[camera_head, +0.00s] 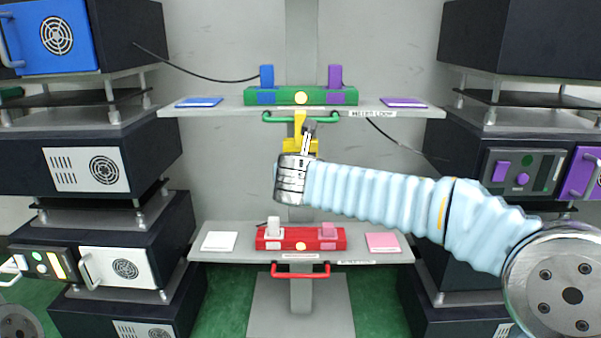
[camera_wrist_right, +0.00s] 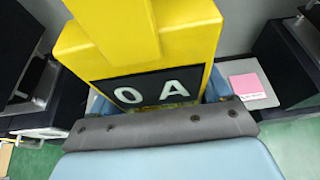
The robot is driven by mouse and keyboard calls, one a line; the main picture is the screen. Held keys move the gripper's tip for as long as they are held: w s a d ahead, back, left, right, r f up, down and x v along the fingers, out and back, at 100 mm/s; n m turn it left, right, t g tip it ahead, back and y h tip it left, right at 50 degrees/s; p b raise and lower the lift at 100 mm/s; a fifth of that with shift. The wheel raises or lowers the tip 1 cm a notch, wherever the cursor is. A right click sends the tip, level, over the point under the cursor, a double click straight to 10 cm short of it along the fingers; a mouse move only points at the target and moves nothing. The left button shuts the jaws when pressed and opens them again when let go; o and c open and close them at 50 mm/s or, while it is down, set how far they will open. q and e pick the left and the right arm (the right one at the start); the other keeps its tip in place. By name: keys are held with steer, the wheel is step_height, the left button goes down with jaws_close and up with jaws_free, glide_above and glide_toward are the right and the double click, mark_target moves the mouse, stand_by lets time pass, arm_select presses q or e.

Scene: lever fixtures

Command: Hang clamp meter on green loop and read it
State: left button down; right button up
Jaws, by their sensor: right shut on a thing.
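The yellow clamp meter (camera_head: 299,121) is upright at the green loop (camera_head: 325,119), which hangs under the front of the upper shelf. Its narrow top overlaps the loop's bar in the head view; I cannot tell whether it is hooked around the bar or only in front. My right gripper (camera_head: 305,145) is shut on the meter from the front and hides part of its body. In the right wrist view the yellow meter (camera_wrist_right: 140,35) fills the top, and its dark display (camera_wrist_right: 155,90) shows "0 A". My left gripper is out of view.
The upper shelf holds a green block (camera_head: 275,97) with blue and purple levers. The lower shelf holds a red block (camera_head: 300,240) with white and pink levers, and a red loop (camera_head: 300,275) below. Dark equipment racks stand on both sides. Black cables run near the upper shelf.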

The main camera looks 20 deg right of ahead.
steer(key=o, duration=1.2)
